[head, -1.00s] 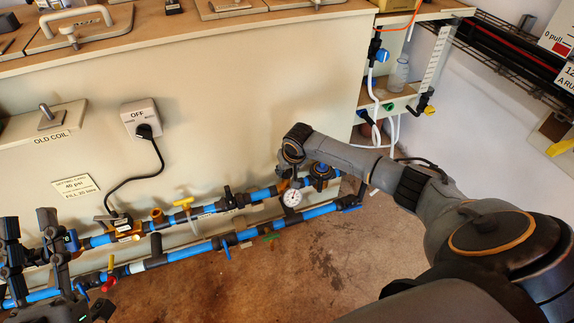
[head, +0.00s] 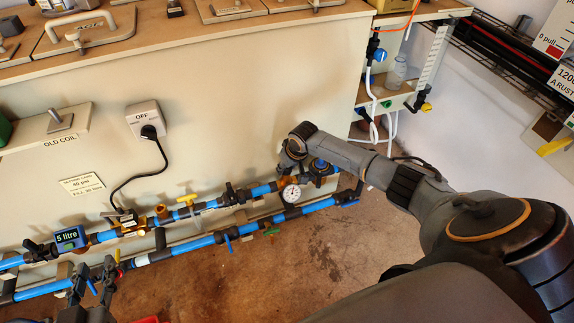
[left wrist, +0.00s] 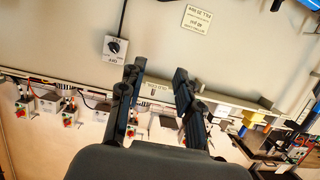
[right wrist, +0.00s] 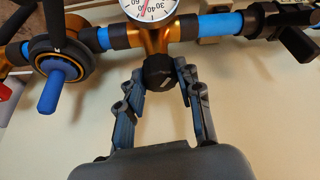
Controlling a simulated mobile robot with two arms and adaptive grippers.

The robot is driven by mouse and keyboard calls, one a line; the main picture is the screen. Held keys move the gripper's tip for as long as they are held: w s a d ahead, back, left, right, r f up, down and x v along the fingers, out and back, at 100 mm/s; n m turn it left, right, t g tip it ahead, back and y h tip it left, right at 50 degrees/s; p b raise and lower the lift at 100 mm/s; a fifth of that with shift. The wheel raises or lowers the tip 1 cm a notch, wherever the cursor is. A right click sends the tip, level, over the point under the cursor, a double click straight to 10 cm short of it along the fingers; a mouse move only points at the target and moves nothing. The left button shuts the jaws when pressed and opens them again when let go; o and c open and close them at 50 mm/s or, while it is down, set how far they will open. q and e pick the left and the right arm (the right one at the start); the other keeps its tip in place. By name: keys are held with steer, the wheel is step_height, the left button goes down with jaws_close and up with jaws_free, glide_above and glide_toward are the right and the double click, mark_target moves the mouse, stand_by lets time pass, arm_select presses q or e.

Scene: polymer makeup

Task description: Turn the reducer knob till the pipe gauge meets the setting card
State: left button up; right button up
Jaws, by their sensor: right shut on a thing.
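The pipe gauge (head: 291,193) is a round white dial on the blue pipe. Its lower part shows in the right wrist view (right wrist: 148,6), with a red needle near the lower numbers; I cannot read it exactly. The black reducer knob (right wrist: 159,73) sits below the dial in that view, between the fingers of my right gripper (right wrist: 160,78), which is shut on it. The setting card (head: 83,184) on the cream panel reads 40 psi; it also shows in the left wrist view (left wrist: 196,19). My left gripper (left wrist: 158,72) is open and empty, low at the left in the head view (head: 92,272).
Blue pipes (head: 200,240) with several valves run along the panel's foot. A blue 5 litre display (head: 69,238) is on the upper pipe. A black cable hangs from the OFF switch (head: 143,115). The brown floor (head: 320,260) in front is clear.

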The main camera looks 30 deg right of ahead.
steer(key=shift+n+y, duration=0.3)
steer(key=shift+n, duration=0.2)
steer(key=shift+f+n, duration=0.1)
steer(key=shift+n, duration=0.5)
steer(key=shift+d+n+y+b, duration=0.1)
steer(key=shift+n+y+b, duration=0.35)
steer(key=shift+n, duration=0.35)
arm_select(q)
steer(key=shift+w+d+r+t+h, duration=0.15)
steer(key=shift+r+t, duration=0.2)
steer(key=shift+r, duration=0.2)
steer(key=shift+w+d+r+t+h, duration=0.1)
steer(key=shift+w+r+t, duration=0.1)
steer(key=shift+r+t, duration=0.25)
steer(key=shift+w+d+r+t+h, duration=0.15)
steer(key=shift+r+t, duration=0.15)
steer(key=shift+r, duration=0.3)
arm_select(e)
steer(key=shift+n, duration=0.4)
steer(key=o, duration=1.2)
steer(key=shift+c, duration=0.2)
